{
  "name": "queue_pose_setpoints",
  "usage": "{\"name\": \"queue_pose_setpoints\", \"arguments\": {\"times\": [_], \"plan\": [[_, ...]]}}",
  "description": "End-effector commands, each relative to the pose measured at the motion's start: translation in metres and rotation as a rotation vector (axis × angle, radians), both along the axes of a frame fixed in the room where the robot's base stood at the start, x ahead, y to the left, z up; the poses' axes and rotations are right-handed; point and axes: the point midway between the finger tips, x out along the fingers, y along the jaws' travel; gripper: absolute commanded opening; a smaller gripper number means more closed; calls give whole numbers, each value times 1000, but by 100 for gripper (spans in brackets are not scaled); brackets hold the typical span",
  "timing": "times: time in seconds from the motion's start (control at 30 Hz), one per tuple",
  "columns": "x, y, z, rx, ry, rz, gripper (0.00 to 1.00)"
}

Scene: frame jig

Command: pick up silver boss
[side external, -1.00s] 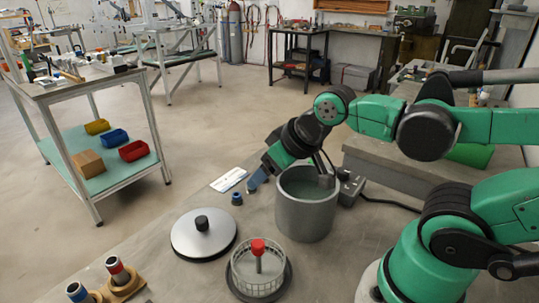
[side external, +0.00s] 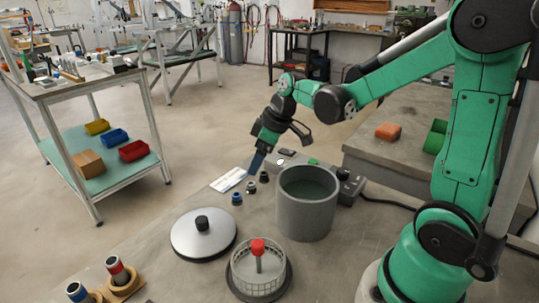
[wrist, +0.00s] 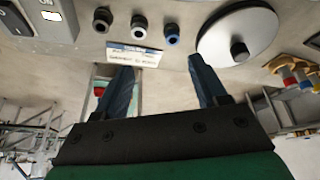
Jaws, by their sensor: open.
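The silver boss (side external: 251,187) stands on the bench in a short row, between a blue boss (side external: 237,198) and a dark boss (side external: 264,177). In the wrist view the silver boss (wrist: 138,27) is near the top, with the dark boss (wrist: 101,19) to its left and the blue boss (wrist: 172,35) to its right. My gripper (side external: 256,164) is above the bench at the far end of the row, fingers pointing down. Its blue fingers (wrist: 162,74) are apart in the wrist view, with nothing between them. The boss is not between them.
A grey pot (side external: 306,212) stands right of the row, with a control box (side external: 350,187) behind it. A silver lid (side external: 204,245) and a mesh basket with a red knob (side external: 258,247) are nearer. A printed card (side external: 228,180) lies left of the bosses.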

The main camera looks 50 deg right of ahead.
Motion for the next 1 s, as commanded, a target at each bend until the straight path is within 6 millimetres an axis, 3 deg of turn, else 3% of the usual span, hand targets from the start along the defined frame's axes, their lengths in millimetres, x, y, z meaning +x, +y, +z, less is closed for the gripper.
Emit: {"name": "queue_pose_setpoints", "arguments": {"times": [0.1,0.3,0.8,1.0], "plan": [[11,-19,-20,14,13,88,65],[17,-31,-39,26,14,175,65],[33,-21,-86,27,13,185,65],[34,-19,-91,26,13,183,65]]}}
